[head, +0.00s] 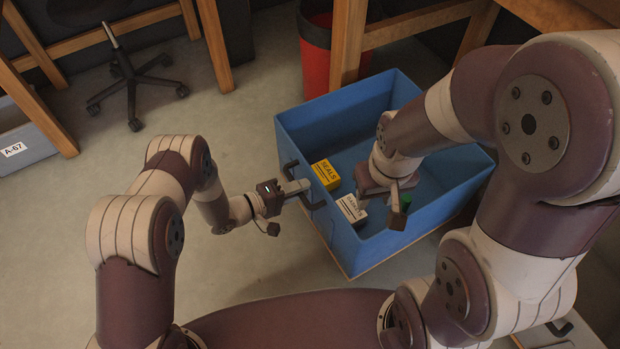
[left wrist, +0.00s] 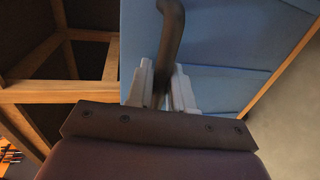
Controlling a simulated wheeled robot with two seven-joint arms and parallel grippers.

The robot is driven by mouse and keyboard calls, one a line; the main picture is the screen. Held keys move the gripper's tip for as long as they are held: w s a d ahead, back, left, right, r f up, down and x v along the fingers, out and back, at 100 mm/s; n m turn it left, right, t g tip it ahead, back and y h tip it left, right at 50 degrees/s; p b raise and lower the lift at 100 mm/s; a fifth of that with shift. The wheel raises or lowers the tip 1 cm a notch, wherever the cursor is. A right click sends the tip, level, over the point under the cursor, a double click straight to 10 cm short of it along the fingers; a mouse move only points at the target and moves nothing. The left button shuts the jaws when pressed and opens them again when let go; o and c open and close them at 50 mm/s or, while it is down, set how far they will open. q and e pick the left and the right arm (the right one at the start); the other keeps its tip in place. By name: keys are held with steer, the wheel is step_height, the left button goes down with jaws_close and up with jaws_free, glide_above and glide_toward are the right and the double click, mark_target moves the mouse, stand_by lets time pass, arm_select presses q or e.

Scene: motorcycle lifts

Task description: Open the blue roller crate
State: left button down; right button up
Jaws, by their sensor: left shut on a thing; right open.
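The blue roller crate (head: 345,235) stands on the floor, right of centre in the head view, its top uncovered. A dark bar handle (head: 313,204) is on its left side. My left gripper (head: 302,187) is shut on this handle; the left wrist view shows the dark handle (left wrist: 172,40) between the two pale fingers (left wrist: 160,88), with the blue crate wall (left wrist: 220,35) behind. My right gripper (head: 377,190) is open above the crate's inside. Its fingertips are largely hidden by its own body.
Inside the crate are a yellow SEALS box (head: 326,174), a pale box (head: 351,209) and a small green thing (head: 405,202), partly hidden. A red bin (head: 316,60) and wooden table legs (head: 347,45) stand behind. A wheeled chair (head: 133,80) is far left. Floor left of the crate is clear.

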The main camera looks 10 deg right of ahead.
arm_select(q)
steer(key=shift+f+p+v, duration=0.2)
steer(key=shift+p+v, duration=0.1)
steer(key=shift+v, duration=0.75)
steer(key=shift+f+p+v, duration=0.25)
steer(key=shift+v, duration=0.85)
steer(key=shift+a, duration=0.1)
steer(key=c, duration=1.2)
jaws_free()
steer(key=shift+o, duration=0.2)
steer(key=p+v, duration=0.4)
steer(key=v, duration=0.8)
steer(key=shift+a+p, duration=0.3)
steer(key=shift+s, duration=0.1)
